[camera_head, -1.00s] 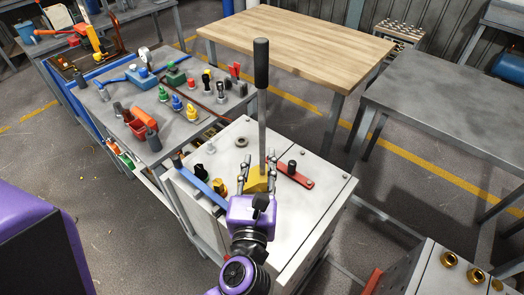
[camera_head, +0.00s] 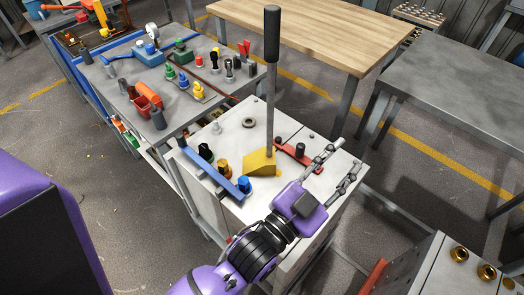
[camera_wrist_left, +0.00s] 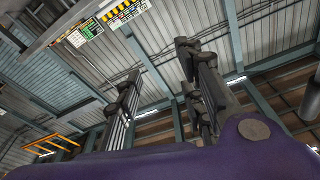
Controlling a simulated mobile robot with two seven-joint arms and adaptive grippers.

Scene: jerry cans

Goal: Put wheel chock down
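The wheel chock, a yellow wedge (camera_head: 260,164), rests on the light grey top of a metal cabinet (camera_head: 228,140). A tall grey rod with a black grip (camera_head: 272,35) rises at its back end; I cannot tell whether the two are joined. My left gripper (camera_head: 350,157) is open and empty, to the right of the chock and apart from it, near the cabinet's right edge. In the left wrist view the two spread fingers (camera_wrist_left: 160,62) have nothing between them, only roof beams behind. My right gripper is not in view.
A red bar with a black knob (camera_head: 298,153) lies right of the chock. A blue rail (camera_head: 212,166) and several coloured knobs stand to its left. A grey tool table (camera_head: 130,80), a bare wooden table (camera_head: 310,30) and a bare grey table (camera_head: 450,85) surround the cabinet.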

